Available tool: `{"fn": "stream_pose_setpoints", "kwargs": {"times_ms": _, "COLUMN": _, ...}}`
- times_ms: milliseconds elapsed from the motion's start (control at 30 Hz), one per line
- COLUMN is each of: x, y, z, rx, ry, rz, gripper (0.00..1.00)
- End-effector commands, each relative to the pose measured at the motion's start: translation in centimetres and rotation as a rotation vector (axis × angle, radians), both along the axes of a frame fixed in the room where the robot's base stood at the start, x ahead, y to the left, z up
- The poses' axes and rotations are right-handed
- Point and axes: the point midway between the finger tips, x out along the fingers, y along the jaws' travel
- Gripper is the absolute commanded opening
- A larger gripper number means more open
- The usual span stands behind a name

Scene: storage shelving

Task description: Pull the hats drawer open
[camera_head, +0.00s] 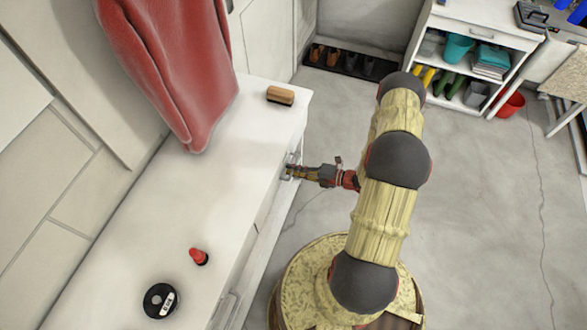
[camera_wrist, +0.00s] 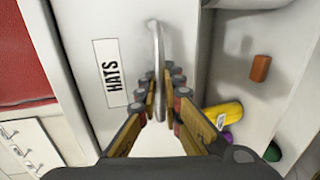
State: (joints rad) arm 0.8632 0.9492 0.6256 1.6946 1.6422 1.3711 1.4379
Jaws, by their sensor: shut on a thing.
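The hats drawer shows in the wrist view as a white front (camera_wrist: 84,22) with a label (camera_wrist: 112,75) reading HATS. Its curved metal handle (camera_wrist: 156,40) stands out from the front. My gripper (camera_wrist: 160,98) is shut on this handle, with a finger on each side of it. In the head view my gripper (camera_head: 291,172) reaches the front of the long white bench (camera_head: 150,190) from the right, near its far end. The grip itself is small there, and I cannot tell how far the drawer stands out.
On the bench top are a brush (camera_head: 280,95), a small red object (camera_head: 198,256) and a round black tin (camera_head: 160,300). A red coat (camera_head: 185,70) hangs above it. A white shelf unit (camera_head: 470,45) and red bucket (camera_head: 510,104) stand far right. Floor (camera_head: 480,190) right of my arm is clear.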

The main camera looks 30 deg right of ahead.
Motion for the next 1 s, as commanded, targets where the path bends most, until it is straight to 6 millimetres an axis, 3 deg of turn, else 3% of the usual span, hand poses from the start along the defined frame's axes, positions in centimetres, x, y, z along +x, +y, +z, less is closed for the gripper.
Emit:
{"fn": "stream_pose_setpoints", "kwargs": {"times_ms": 367, "x": -1.8, "y": -1.5, "z": 0.0, "rx": 0.000, "ry": 0.001, "rz": -0.004, "gripper": 0.00}}
{"fn": "stream_pose_setpoints", "kwargs": {"times_ms": 1000, "x": -13.8, "y": -10.9, "z": -0.1, "rx": -0.002, "ry": 0.001, "rz": -0.005, "gripper": 0.00}}
